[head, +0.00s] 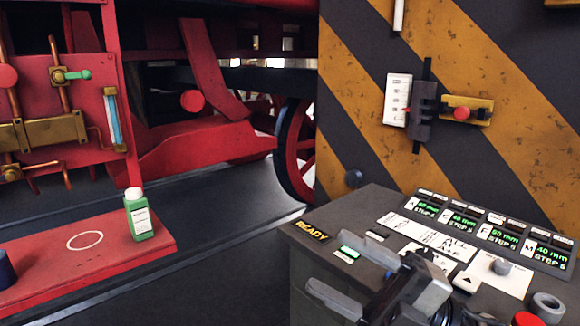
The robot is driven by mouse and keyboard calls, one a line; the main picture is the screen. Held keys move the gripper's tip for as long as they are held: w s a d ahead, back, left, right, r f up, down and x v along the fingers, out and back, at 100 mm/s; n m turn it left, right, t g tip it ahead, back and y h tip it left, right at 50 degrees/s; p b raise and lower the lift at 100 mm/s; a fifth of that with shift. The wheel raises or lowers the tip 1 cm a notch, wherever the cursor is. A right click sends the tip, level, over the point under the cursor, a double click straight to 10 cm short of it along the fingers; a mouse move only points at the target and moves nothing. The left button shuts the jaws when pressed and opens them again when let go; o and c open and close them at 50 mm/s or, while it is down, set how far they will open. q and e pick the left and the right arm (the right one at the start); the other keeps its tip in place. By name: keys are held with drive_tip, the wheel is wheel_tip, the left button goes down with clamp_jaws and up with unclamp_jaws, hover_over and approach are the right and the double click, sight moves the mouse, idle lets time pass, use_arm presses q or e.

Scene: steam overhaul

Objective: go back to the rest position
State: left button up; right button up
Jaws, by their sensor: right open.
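My right gripper (364,275) is low in the head view, over the front left part of a dark grey control console (312,262). Its two grey fingers are spread apart, with nothing seen between them. Its dark body covers part of the console's lower panel. My left gripper is not in view.
The console has green step displays (464,220), a READY label (311,231), a grey knob (501,266) and a red button (527,319). A striped wall (480,60) stands behind. A green bottle (139,214) stands on a red bench (110,250) at left.

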drive_tip(key=w+d+f+m+t+h+b, duration=0.1)
drive_tip(key=w+d+f+m+t+h, duration=0.1)
drive_tip(key=f+m+t+h, duration=0.55)
drive_tip(key=w+d+f+m+t+h, duration=0.15)
drive_tip(key=f+m+t, duration=0.3)
drive_tip(key=m, duration=0.55)
drive_tip(key=s+d+f+m+g+h, duration=0.1)
drive_tip(key=s+f+m+g+h, duration=0.1)
drive_tip(key=f, duration=0.6)
drive_tip(key=s+d+f+m+g+h+b, duration=0.1)
drive_tip(key=s+f+m+g+h, duration=0.2)
drive_tip(key=f, duration=0.5)
drive_tip(key=s+d+f+m+g+h, duration=0.2)
drive_tip(key=s+f+m+h, duration=0.2)
drive_tip(key=s+f+m, duration=0.2)
wheel_tip(320, 180, down, 2)
drive_tip(key=shift+s+f+g+h, duration=0.1)
drive_tip(key=shift+s+g+h, duration=0.3)
drive_tip(key=shift+s, duration=0.55)
